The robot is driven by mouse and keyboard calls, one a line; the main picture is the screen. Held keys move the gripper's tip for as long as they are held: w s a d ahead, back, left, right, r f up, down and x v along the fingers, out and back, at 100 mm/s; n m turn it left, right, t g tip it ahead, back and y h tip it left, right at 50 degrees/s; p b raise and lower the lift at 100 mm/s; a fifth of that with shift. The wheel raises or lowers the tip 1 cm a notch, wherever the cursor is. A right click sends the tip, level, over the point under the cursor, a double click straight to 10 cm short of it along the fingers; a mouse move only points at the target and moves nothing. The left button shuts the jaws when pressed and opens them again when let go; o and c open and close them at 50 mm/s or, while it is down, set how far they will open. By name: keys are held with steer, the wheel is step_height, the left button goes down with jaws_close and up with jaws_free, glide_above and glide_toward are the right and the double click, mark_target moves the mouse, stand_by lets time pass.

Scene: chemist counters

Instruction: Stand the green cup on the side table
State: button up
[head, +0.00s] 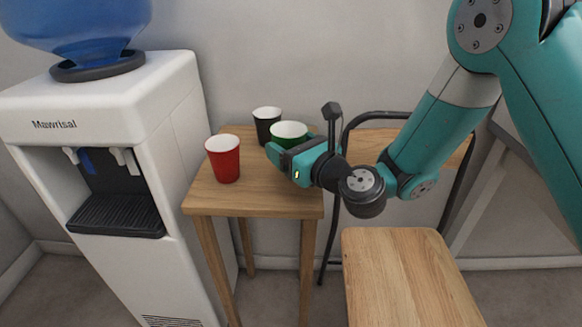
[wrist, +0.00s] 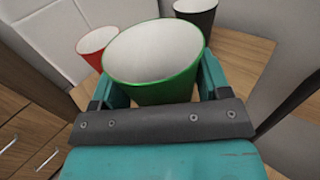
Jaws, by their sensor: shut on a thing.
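The green cup (head: 289,131) is upright at the right side of the small wooden side table (head: 255,199), its inside white. My gripper (head: 293,152) is shut on it from the right; one finger shows in front of the cup in the head view. In the wrist view the green cup (wrist: 153,62) sits between the two fingers (wrist: 155,92), its rim toward the camera. The cup's base is hidden behind my gripper, so I cannot tell whether it touches the table top.
A red cup (head: 224,159) stands at the table's left front, and a black cup (head: 266,124) at the back. A white water dispenser (head: 165,90) stands left of the table. A wooden chair (head: 405,270) is at the right. The table's front middle is clear.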

steer(key=shift+f+b, duration=1.1)
steer(key=shift+f, duration=0.75)
steer(key=o, duration=0.9)
steer(key=shift+r, duration=0.1)
